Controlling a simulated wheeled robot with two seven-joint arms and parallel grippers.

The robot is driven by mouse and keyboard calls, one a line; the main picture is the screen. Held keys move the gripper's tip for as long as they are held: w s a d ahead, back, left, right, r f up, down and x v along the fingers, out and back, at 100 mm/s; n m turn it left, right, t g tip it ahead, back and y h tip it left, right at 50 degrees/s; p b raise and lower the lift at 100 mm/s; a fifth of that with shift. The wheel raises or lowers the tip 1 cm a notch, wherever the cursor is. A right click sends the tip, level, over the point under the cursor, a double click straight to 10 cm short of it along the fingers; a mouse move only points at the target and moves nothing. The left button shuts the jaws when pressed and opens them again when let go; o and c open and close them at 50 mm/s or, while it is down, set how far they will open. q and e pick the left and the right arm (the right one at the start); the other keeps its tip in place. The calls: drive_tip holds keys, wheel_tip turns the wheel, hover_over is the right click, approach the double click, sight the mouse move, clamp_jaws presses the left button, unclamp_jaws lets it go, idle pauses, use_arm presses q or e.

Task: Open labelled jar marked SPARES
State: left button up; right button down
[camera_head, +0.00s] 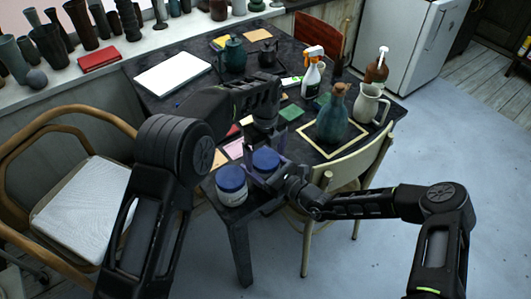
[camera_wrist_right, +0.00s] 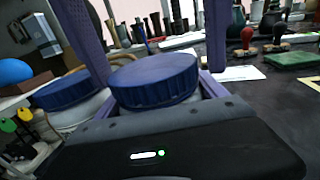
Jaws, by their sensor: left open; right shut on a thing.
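Two white jars with blue screw lids stand side by side at the table's near corner. The left jar (camera_head: 232,190) has a printed label that I cannot read. The other jar (camera_head: 266,160) shows mostly its lid, with its body hidden by my grippers. My right gripper (camera_head: 262,172) is shut on this second jar. In the right wrist view, its purple fingers stand on both sides of the jar's blue lid (camera_wrist_right: 153,80), and the left jar's lid (camera_wrist_right: 70,90) is beside it. My left gripper (camera_head: 264,140) is open, just above the held jar's lid. Both lids are on.
A teal corked bottle (camera_head: 334,120), a cream pitcher (camera_head: 370,103) and a spray bottle (camera_head: 312,75) stand on the dark table's right side. Chairs (camera_head: 365,160) crowd its edges.

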use_arm(q)
drive_tip(key=c, duration=1.5)
drive_tip(key=n, duration=1)
drive_tip(key=o, duration=1.6)
drive_tip(key=shift+r, duration=0.15)
drive_tip(key=shift+r, duration=2.15)
